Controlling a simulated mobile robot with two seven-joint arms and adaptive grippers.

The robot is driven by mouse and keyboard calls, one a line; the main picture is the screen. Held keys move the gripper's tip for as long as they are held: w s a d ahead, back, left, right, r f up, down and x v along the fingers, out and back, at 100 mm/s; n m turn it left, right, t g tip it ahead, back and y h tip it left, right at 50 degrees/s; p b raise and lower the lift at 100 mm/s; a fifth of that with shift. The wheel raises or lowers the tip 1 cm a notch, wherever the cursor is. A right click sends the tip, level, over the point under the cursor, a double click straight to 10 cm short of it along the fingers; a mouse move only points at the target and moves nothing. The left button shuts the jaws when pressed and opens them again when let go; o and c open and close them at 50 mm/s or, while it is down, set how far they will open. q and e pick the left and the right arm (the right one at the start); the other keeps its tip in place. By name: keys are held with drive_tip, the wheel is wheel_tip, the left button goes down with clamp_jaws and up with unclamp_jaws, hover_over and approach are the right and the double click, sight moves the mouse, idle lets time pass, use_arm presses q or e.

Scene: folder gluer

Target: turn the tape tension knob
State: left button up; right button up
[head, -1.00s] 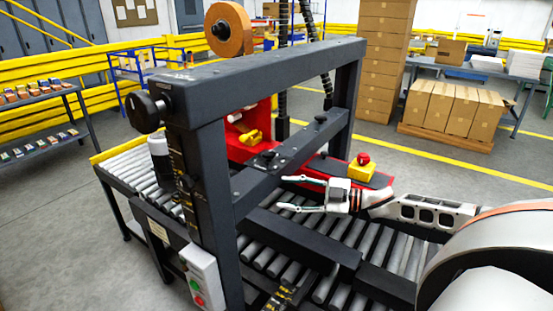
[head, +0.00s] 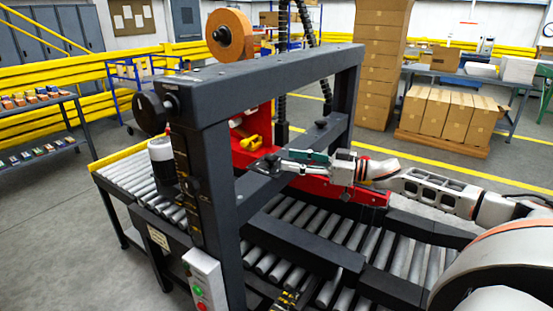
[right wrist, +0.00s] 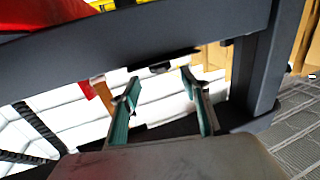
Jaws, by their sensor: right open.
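The frames do not make clear which knob sets the tape tension. A large black round knob (head: 150,112) is on the top left corner of the grey frame. A small black knob (head: 321,124) stands on the far side of the lower crossbar. My right gripper (head: 285,161) is over the near part of that crossbar, its fingers pointing left, and covers part of it. In the right wrist view the gripper (right wrist: 160,95) is open and empty, and a dark knob-like part (right wrist: 160,68) shows beyond and between the fingertips. Touch cannot be told. My left gripper is not in view.
The grey frame (head: 270,75) spans the roller conveyor (head: 390,245). A red machine head (head: 262,125) with a yellow part sits under it. An orange tape roll (head: 230,35) is on top. A box with green and red buttons (head: 203,280) hangs at the front left.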

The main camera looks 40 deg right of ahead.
sight(277, 157)
drive_tip(key=shift+x, duration=2.8)
drive_tip(key=c, duration=1.1)
